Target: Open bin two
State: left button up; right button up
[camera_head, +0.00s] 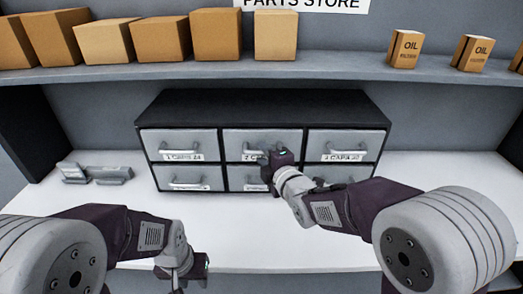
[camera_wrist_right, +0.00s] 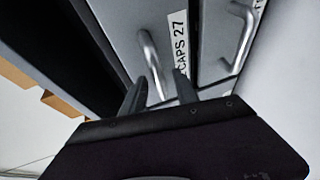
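Bin two is the top middle drawer (camera_head: 240,137) of a dark cabinet (camera_head: 262,105). Its front looks flush with its neighbours, so it appears closed. My right gripper (camera_head: 279,160) is in front of it and covers part of its label and handle. In the right wrist view the two fingers of my right gripper (camera_wrist_right: 160,92) are apart. A bar handle (camera_wrist_right: 150,62) shows just beyond and between the fingertips, beside a label (camera_wrist_right: 180,45) reading "CAPS 27". Contact cannot be told. My left gripper (camera_head: 190,268) is low at the front, away from the cabinet; its fingers are unclear.
Other closed drawers surround it, including drawer one (camera_head: 180,144) and drawer three (camera_head: 345,144). Grey metal parts (camera_head: 95,174) lie on the white counter (camera_head: 80,205) at left. A shelf (camera_head: 300,68) above holds cardboard boxes (camera_head: 215,35) and oil boxes (camera_head: 405,48). The front counter is mostly clear.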

jog(key=shift+x, duration=0.75)
grip_shut()
dwell(0.9)
